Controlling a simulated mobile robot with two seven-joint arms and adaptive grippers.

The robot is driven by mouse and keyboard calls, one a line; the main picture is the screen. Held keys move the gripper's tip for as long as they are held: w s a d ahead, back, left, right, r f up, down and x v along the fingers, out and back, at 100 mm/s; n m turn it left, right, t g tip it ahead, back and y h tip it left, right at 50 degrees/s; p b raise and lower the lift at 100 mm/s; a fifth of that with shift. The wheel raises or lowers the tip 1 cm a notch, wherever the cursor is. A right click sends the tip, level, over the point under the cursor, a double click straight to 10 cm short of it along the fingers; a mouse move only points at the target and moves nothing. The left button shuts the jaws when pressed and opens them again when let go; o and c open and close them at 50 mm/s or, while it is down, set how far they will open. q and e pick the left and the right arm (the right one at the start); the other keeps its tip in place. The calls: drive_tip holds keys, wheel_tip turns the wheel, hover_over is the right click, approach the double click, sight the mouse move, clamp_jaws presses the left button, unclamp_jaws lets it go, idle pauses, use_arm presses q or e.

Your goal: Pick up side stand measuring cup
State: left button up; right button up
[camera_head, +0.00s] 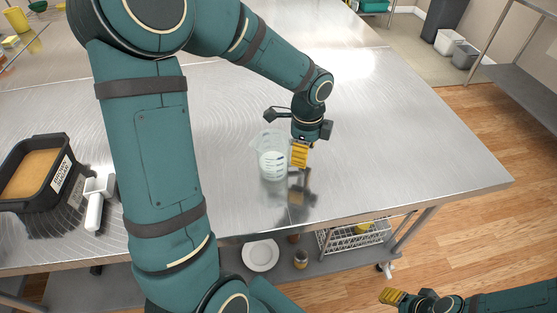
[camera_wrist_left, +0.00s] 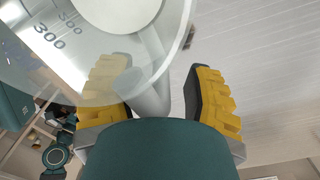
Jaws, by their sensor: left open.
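The measuring cup (camera_head: 272,165) is clear with printed marks and stands upright on the steel table, left of my left gripper (camera_head: 300,154). In the left wrist view, the cup (camera_wrist_left: 60,45) fills the upper left, with its grey handle (camera_wrist_left: 152,90) between the yellow fingers of my left gripper (camera_wrist_left: 158,97). The gripper is open. The handle looks nearer the left finger; I cannot tell whether they touch. My right gripper (camera_head: 393,297) is at the bottom right of the head view, away from the cup, and its opening is unclear.
A black bin of brown material (camera_head: 35,180) and a white-handled scoop (camera_head: 95,205) are at the left of the table (camera_head: 400,150). The table is clear right of the cup. A white plate (camera_head: 260,255) and a wire basket (camera_head: 350,237) are on the shelf below.

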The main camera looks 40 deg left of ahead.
use_arm(q)
clamp_jaws()
drive_tip(key=shift+r, duration=0.25)
drive_tip(key=shift+r+p, duration=1.05)
drive_tip(key=shift+r, duration=3.7)
